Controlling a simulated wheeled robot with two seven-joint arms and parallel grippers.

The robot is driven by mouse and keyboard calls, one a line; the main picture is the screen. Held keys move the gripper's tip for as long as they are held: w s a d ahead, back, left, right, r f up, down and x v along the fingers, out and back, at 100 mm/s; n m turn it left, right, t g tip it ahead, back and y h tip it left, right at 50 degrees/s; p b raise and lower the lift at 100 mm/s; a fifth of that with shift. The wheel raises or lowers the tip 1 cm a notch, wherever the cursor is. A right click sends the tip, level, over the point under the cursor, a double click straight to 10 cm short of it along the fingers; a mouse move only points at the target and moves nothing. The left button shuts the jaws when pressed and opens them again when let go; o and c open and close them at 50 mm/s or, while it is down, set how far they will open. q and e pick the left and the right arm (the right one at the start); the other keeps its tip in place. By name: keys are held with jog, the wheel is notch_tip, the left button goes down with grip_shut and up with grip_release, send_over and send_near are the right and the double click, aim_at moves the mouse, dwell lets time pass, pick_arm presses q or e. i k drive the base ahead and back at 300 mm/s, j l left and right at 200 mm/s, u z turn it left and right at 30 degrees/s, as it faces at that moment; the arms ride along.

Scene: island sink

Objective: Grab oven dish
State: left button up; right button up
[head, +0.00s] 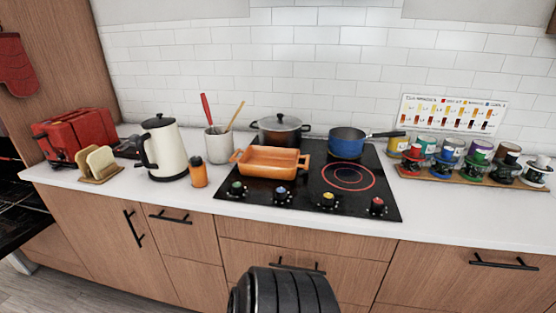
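The orange oven dish (270,163) sits on the front left of the black cooktop (335,211). It is rectangular, with a handle at its left end and one at its right end, and it looks empty. A dark pot with a lid stands close behind it. Neither of my grippers is in view. A black ridged part at the bottom middle looks like part of my own body.
Behind the dish stands the lidded pot (280,132); a blue pan (346,144) is at the back right. The counter in front of the spice rack (470,177) is clear.

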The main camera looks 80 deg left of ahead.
aim_at(258, 161)
jog(key=u, duration=2.75)
jog(key=j, duration=0.15)
jog(key=i+u, duration=0.05)
